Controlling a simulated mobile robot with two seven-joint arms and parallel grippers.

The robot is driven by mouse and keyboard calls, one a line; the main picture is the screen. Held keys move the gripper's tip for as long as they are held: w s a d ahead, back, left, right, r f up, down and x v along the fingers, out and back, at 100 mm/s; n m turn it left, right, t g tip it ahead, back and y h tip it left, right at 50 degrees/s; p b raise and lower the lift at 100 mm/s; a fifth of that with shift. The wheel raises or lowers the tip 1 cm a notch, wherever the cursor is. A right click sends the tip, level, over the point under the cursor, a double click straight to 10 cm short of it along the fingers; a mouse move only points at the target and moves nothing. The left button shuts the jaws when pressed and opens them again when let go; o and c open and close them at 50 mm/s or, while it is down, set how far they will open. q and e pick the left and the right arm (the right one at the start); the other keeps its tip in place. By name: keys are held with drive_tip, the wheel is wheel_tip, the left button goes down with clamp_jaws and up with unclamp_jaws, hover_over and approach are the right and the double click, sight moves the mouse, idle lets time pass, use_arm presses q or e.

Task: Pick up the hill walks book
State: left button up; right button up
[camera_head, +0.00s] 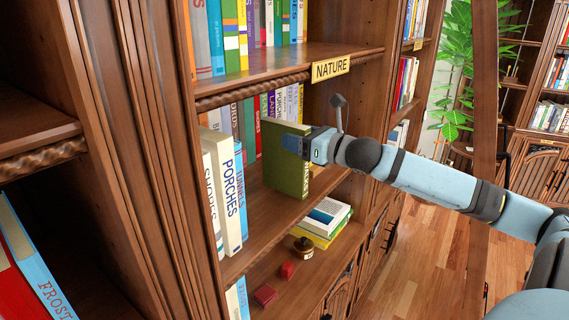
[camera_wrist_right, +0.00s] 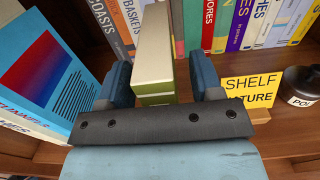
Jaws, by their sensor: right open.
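The green book (camera_head: 285,168) stands upright on the middle shelf, pulled forward of the row behind it. Lettering shows on its spine, but most of it is hidden, so I cannot read the full title. In the right wrist view the book (camera_wrist_right: 153,70) shows cream page edges and a green cover between my two blue fingers. My right gripper (camera_head: 303,143) is open, with its fingers on either side of the book's upper part. A gap shows between the book and the right finger; contact on the left is unclear. My left gripper is not in view.
White books, one reading PORCHES (camera_head: 231,195), stand left of the green book. A row of books (camera_head: 285,103) stands behind it. The shelf above carries a NATURE sign (camera_head: 330,68). Below are a stack of books (camera_head: 325,218) and small red objects (camera_head: 287,270). A ladder rail (camera_head: 484,120) rises at right.

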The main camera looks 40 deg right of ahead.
drive_tip(key=shift+w+a, duration=0.15)
drive_tip(key=shift+w, duration=0.45)
clamp_jaws()
drive_tip(key=shift+r, duration=0.1)
drive_tip(key=shift+r, duration=0.15)
